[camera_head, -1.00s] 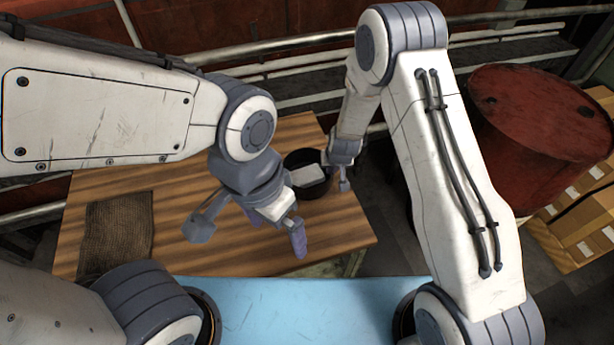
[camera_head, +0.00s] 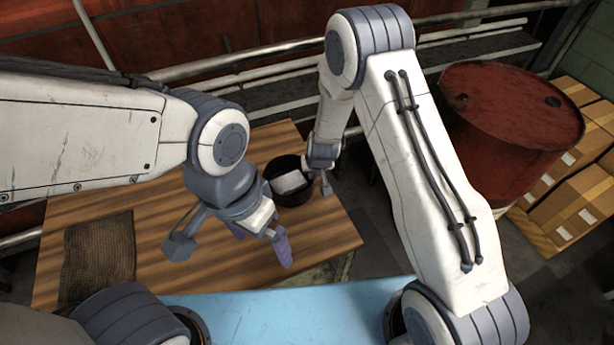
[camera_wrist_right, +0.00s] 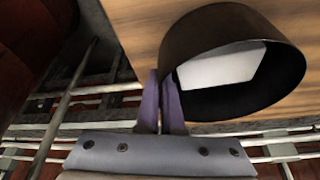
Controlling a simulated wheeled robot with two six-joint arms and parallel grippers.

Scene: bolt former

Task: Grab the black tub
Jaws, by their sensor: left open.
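The black tub (camera_head: 298,195) is round and open-topped, near the far right edge of the wooden table, with a white block (camera_head: 289,181) inside. My right gripper (camera_head: 318,178) is at the tub's right rim. In the right wrist view its two purple fingers (camera_wrist_right: 160,103) are close together at the wall of the tub (camera_wrist_right: 205,30), apparently shut on it; the exact contact is partly hidden. I cannot tell whether the tub is clear of the tabletop. My left gripper (camera_head: 230,250) is open and empty over the table's front part, left of the tub.
The wooden table (camera_head: 330,235) has a brown woven mat (camera_head: 98,258) at its left. A light blue surface (camera_head: 280,312) lies in front. A red drum (camera_head: 512,120) and cardboard boxes (camera_head: 560,195) stand to the right. Rails (camera_head: 270,65) run behind the table.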

